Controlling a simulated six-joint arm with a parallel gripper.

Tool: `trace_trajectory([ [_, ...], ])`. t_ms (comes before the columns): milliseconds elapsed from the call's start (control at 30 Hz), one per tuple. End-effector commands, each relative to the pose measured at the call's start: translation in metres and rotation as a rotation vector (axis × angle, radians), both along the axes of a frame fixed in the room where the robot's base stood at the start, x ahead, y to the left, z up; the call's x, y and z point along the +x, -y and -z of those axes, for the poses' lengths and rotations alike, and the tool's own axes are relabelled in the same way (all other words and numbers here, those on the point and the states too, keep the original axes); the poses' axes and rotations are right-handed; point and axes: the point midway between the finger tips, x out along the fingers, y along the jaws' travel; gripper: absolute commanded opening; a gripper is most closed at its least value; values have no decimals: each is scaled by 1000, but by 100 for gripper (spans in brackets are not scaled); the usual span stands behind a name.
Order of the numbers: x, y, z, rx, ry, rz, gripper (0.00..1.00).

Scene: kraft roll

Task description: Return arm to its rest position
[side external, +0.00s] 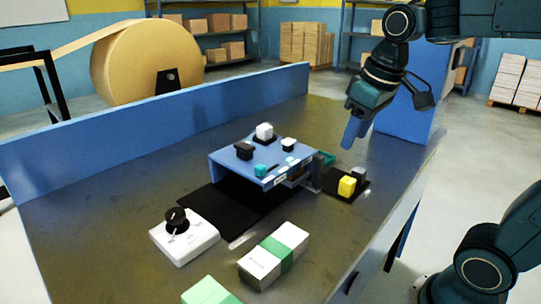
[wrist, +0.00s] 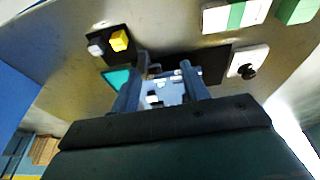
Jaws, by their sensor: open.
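My gripper (side external: 354,130) hangs in the air above the right part of the workbench, clear of everything below it. In the wrist view my gripper (wrist: 158,80) shows two fingers apart with nothing held between them. The arm reaches in from the upper right of the side view. Below and left of the gripper stands a blue raised platform (side external: 228,168) with small black, white and teal pieces on it. A yellow cube (side external: 347,186) and a grey piece (side external: 359,172) sit on a small black pad (side external: 334,192) to its right.
A white box with a black knob (side external: 185,238) and white-green packs (side external: 274,257) stand at the front of the bench. A low blue wall (side external: 150,125) runs along the back, and a taller blue panel (side external: 412,100) stands right of the gripper. Bare bench lies at the far left.

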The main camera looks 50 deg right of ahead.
Motion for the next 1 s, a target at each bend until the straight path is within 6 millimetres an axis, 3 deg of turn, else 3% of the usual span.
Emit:
trace_trajectory([
  [300,-57,-24,19,13,128,-7,45],
  [500,-82,-32,34,27,189,-10,45],
  [1000,-93,-35,43,35,217,-9,45],
])
